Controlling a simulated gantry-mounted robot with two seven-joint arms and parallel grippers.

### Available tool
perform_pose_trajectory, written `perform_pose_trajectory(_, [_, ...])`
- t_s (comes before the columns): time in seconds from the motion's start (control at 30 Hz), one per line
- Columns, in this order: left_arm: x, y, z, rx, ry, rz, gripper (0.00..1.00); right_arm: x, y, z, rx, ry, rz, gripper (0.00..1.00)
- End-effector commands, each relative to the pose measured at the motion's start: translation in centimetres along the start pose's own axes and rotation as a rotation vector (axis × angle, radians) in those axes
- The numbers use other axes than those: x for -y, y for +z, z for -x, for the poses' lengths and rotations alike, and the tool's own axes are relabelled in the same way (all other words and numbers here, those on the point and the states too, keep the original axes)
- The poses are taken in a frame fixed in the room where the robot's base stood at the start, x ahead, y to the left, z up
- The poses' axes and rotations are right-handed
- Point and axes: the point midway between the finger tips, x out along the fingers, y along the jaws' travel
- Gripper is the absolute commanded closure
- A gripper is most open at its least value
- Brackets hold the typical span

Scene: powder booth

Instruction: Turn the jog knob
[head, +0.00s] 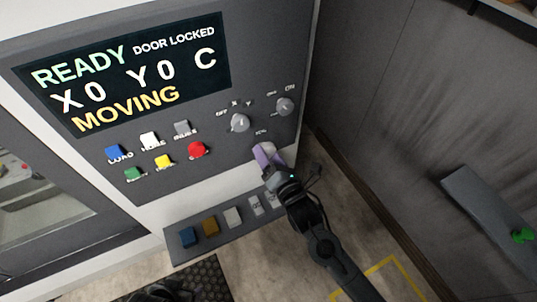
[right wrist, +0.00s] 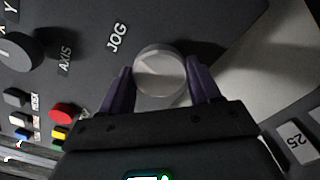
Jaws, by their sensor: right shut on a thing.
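The jog knob (right wrist: 160,70) is a round, pale grey knob beside the label JOG in the right wrist view. My right gripper (right wrist: 160,82) has its two purple fingers on either side of the knob, shut on it. In the head view the right gripper (head: 266,157) is at the lower right of the control panel and covers much of the knob. The display (head: 130,75) reads READY, DOOR LOCKED, X0 Y0 C and MOVING.
The axis knob (head: 239,122) and another grey knob (head: 285,106) sit above the gripper. Coloured buttons, with a red one (head: 197,149) closest, lie to its left. A shelf (head: 178,250) with several small blocks juts out below.

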Motion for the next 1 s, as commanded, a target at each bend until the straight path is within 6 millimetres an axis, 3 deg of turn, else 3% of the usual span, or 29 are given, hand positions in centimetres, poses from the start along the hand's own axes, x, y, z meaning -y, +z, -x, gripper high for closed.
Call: perform_pose_trajectory(1.0, [0.0,-0.8,2.5,-0.001,0.004,0.005,0.31,-0.1,0.1,0.0,0.001,-0.001,-0.963,0.68])
